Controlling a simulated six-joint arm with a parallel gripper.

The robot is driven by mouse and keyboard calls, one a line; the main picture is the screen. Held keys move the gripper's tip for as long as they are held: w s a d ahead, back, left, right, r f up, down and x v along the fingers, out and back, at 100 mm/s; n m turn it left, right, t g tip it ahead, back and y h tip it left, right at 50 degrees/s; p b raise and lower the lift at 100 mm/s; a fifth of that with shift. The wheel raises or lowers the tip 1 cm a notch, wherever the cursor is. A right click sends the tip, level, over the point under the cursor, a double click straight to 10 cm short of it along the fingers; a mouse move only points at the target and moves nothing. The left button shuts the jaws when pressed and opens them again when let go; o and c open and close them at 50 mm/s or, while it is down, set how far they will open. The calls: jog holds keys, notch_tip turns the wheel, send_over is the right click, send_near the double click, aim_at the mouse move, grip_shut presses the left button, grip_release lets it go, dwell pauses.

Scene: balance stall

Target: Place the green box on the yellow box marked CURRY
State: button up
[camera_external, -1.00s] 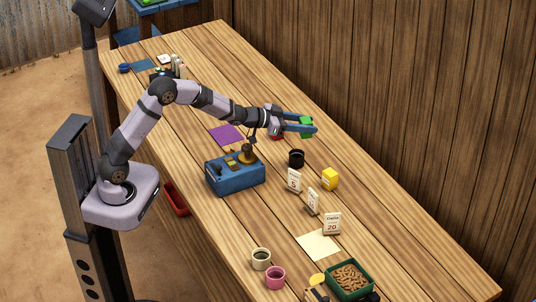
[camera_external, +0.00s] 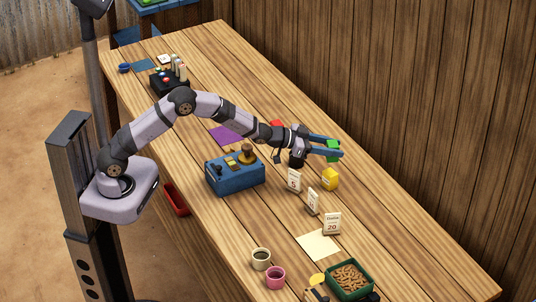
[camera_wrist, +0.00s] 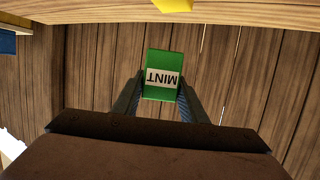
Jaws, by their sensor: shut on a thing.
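The green box (camera_external: 333,147) is held between the blue fingers of my gripper (camera_external: 329,148), above the table. In the wrist view the green box (camera_wrist: 162,75) shows a white label reading MINT, upside down, with a finger on each side. The yellow box (camera_external: 330,180) stands on the table just below the green box in the outside view, apart from it. A yellow piece (camera_wrist: 173,6) shows at the top edge of the wrist view. The marking on the yellow box is too small to read.
Small price cards (camera_external: 294,181) stand left of and in front of the yellow box. A red thing (camera_external: 277,125) is partly behind my arm. A green tray of brown pieces (camera_external: 372,291) is at the front. The wooden wall is behind.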

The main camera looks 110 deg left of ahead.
aim_at(330, 159)
jog(key=shift+f+p, duration=0.5)
jog(key=shift+f, duration=2.3)
jog(key=shift+f, duration=0.1)
jog(key=shift+f, duration=0.15)
jog(key=o, duration=1.1)
jog(key=shift+r, duration=0.3)
jog(key=shift+b+v, duration=1.2)
jog(key=shift+v, duration=4.8)
jog(key=shift+d, duration=0.1)
jog(key=shift+d, duration=0.1)
